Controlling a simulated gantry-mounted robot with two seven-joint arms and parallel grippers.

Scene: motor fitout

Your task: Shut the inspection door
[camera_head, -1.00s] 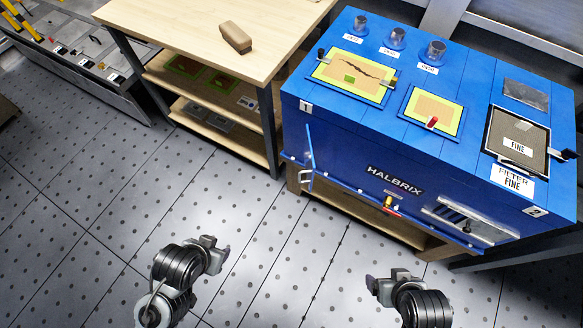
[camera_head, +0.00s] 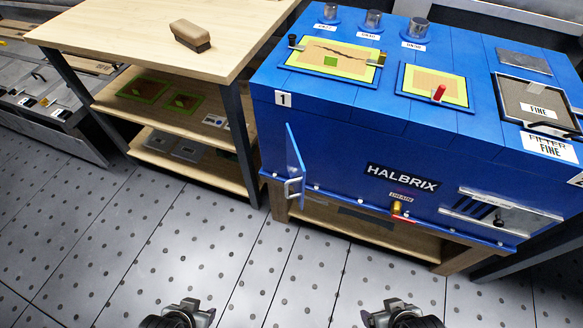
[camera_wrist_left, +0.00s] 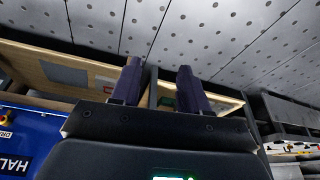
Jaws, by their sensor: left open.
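The inspection door (camera_head: 295,160) is a narrow blue panel at the left end of the front of the blue HALBRIX machine (camera_head: 335,150). It stands open, swung outward, almost edge-on to the head camera. A pale metal handle (camera_head: 292,188) is on its lower part. My left gripper (camera_head: 208,312) is at the bottom of the head view, well apart from the door. In the left wrist view its two dark fingers (camera_wrist_left: 160,75) are spread with nothing between them. My right gripper (camera_head: 368,316) is also low in the head view, apart from the machine; its jaws are unclear.
A wooden workbench (camera_head: 130,40) with lower shelves stands left of the machine, a brown brush (camera_head: 190,36) on top. A brass drain fitting (camera_head: 397,207) and a metal slotted panel (camera_head: 495,213) are on the machine's front. The tiled floor (camera_head: 190,240) before it is clear.

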